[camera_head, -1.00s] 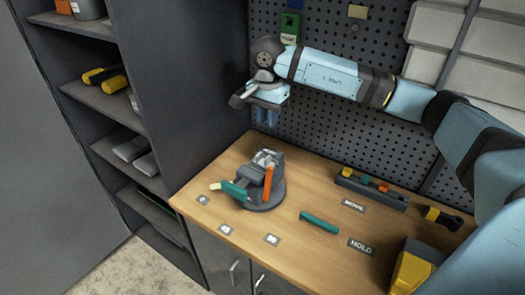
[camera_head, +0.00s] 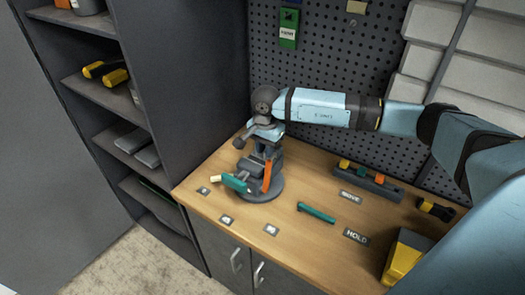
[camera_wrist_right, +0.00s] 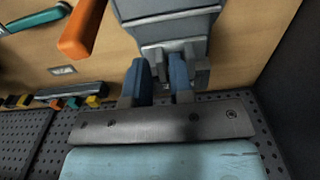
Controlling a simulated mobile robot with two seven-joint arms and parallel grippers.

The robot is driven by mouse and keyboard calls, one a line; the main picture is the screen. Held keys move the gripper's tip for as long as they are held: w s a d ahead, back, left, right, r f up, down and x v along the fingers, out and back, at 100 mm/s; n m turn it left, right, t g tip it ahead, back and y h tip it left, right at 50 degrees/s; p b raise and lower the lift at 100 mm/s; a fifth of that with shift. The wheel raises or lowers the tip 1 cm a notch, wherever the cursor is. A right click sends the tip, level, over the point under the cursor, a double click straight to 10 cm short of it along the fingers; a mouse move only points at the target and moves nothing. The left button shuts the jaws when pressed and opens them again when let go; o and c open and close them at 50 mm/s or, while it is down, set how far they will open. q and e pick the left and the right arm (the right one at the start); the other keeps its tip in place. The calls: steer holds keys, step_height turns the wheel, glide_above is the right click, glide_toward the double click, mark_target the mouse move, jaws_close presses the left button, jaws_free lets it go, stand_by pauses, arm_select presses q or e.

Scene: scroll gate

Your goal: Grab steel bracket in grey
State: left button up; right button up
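A grey vise (camera_head: 262,194) on a round base stands at the bench's left end, with an orange lever (camera_head: 267,176) and a teal-handled part (camera_head: 235,183). My right gripper (camera_head: 266,151) points down at the top of the vise. In the right wrist view, its two blue fingers (camera_wrist_right: 160,80) are apart, with a light grey metal piece (camera_wrist_right: 160,51) at their tips. This looks like the steel bracket in the vise; in the head view the gripper largely hides it. I cannot tell whether the fingers touch it. My left gripper is not in view.
The wooden bench (camera_head: 290,240) holds a loose teal bar (camera_head: 316,213), a dark tool tray (camera_head: 367,182), a yellow-black box (camera_head: 404,259) and small label cards. A pegboard (camera_head: 340,60) stands behind. A dark shelf unit (camera_head: 175,90) stands close on the left.

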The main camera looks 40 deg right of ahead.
steer(key=shift+f, duration=0.5)
steer(key=shift+c, duration=0.2)
jaws_close()
steer(key=shift+r, duration=0.1)
steer(key=shift+r, duration=0.1)
